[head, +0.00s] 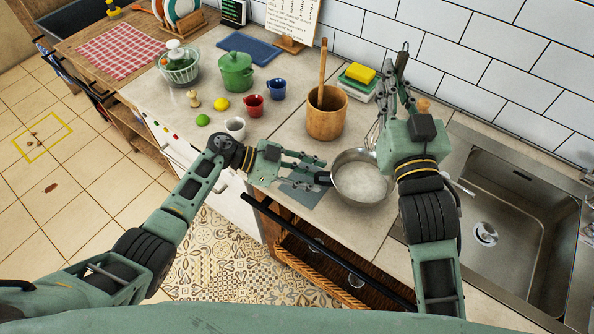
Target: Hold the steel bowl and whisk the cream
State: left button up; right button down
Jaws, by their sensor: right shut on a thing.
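The steel bowl (363,192) stands on the counter at the front and holds pale cream (362,181). A short dark handle (322,178) sticks out from its left side. My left gripper (324,172) is beside the bowl's left side, its fingers apart near the handle. My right gripper (397,88) is beyond the bowl to its right, shut on the whisk. The whisk (376,132) is tilted, its wires toward the bowl's far rim; whether they touch the cream is hard to see. My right wrist hides part of it.
A wooden crock (326,116) with a wooden utensil stands behind the bowl. A sink (515,215) is at right. Several small cups, a green pot (236,72) and a yellow sponge (360,73) stand further back. A grey cloth (302,192) lies under my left gripper.

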pick_arm(q)
jog(key=shift+d+f, duration=0.1)
jog(key=shift+d, duration=0.2)
jog(key=shift+c, duration=0.5)
grip_shut()
jog(key=c, duration=0.6)
grip_release()
grip_shut()
